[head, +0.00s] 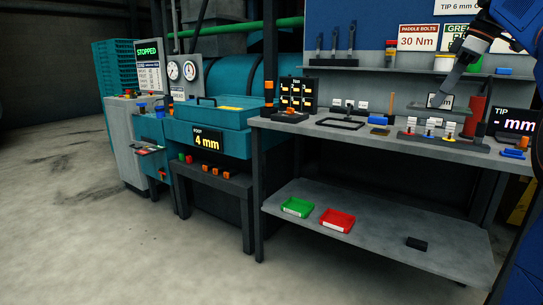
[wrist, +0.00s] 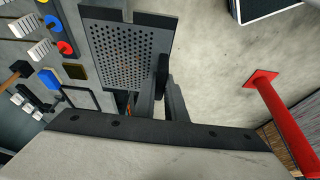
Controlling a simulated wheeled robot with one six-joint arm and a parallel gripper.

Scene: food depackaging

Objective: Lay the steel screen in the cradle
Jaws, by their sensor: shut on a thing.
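The steel screen (wrist: 127,57) is a dark grey perforated plate with a solid border. In the wrist view it lies just ahead of my gripper (wrist: 164,88), which is shut on its edge or grip; the exact contact is partly hidden. In the head view my gripper (head: 449,86) is above the right part of the bench, in front of the lower shelf. A black open rectangular frame (head: 341,124), which looks like the cradle, lies on the bench to the left. Part of it shows in the wrist view (wrist: 78,91). It appears empty.
A blue and yellow block (head: 379,121) lies beside the frame. A row of labelled pieces with coloured knobs (head: 431,130) stands at the bench front below my gripper. A red post (head: 475,115) and a TIP display (head: 514,125) stand to the right. Green (head: 297,207) and red (head: 337,220) trays sit below.

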